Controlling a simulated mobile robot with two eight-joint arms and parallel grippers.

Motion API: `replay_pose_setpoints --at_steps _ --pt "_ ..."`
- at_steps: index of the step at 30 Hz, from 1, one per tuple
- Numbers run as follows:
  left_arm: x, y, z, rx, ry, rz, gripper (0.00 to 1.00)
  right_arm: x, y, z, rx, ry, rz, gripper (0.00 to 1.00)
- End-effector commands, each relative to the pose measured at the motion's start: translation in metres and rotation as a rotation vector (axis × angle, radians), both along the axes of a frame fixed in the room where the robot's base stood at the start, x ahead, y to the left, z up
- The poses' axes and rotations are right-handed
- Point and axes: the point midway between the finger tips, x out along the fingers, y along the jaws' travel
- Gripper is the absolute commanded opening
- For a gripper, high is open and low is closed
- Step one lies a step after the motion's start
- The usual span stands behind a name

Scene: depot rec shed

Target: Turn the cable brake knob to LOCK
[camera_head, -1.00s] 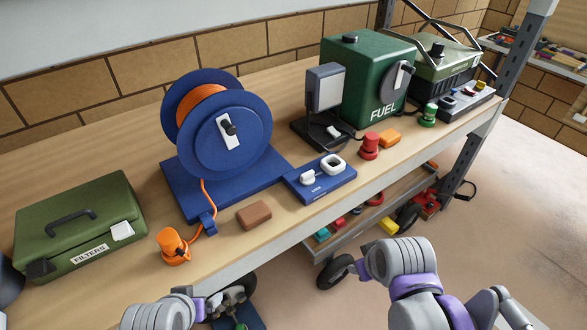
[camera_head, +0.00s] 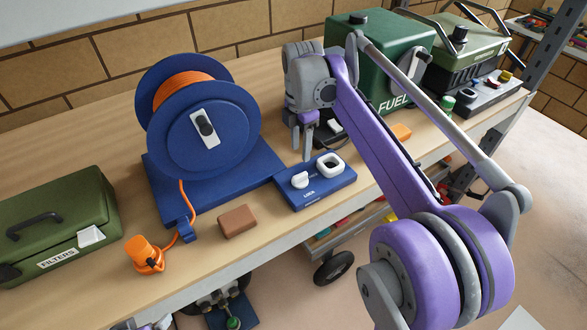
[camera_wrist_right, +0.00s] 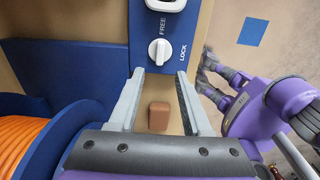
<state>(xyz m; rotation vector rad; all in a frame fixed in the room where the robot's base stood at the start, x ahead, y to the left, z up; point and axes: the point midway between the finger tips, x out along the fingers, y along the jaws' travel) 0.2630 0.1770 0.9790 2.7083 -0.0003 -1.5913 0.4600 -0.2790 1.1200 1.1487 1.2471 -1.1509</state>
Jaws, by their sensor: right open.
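The white cable brake knob (camera_head: 300,180) sits on a blue panel (camera_head: 318,194) on the bench, joined to the cable reel's base. In the right wrist view the knob (camera_wrist_right: 160,50) lies between the printed words FREE and LOCK; its white bar runs roughly up and down the picture, its top towards FREE. My right gripper (camera_head: 301,152) points down just behind the knob in the head view. In the wrist view its two fingers (camera_wrist_right: 160,76) are apart and empty, short of the knob.
A white square ring (camera_head: 330,165) sits beside the knob. The blue reel (camera_head: 203,130) with orange cable, a brown block (camera_head: 238,221), an orange plug (camera_head: 144,254) and a green FILTERS case (camera_head: 55,228) stand left. The green FUEL box (camera_head: 372,60) stands behind my right arm.

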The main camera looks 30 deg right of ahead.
Motion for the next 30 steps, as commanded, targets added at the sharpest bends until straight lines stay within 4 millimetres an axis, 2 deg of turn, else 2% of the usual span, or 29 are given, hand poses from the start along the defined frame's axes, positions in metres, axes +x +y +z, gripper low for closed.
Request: replay_pose_setpoints --at_steps 9,15,19,27,30 --pt "-0.003 0.0 -0.006 0.0 0.005 0.0 0.93 0.0 0.0 -0.062 0.0 0.0 -0.001 0.49" --pt "-0.003 0.0 -0.007 0.0 0.006 0.0 0.93 0.0 0.001 -0.086 0.0 -0.001 -0.001 0.49" --pt "-0.004 0.0 -0.008 0.0 0.007 0.0 0.93 0.0 0.001 -0.093 0.0 -0.001 -0.002 0.49" --pt "-0.003 0.0 -0.008 0.0 0.007 0.0 0.93 0.0 0.001 -0.093 0.0 -0.002 -0.002 0.49" --pt "-0.003 0.0 -0.008 0.0 0.007 0.0 0.93 0.0 0.001 -0.093 0.0 -0.002 -0.002 0.31"
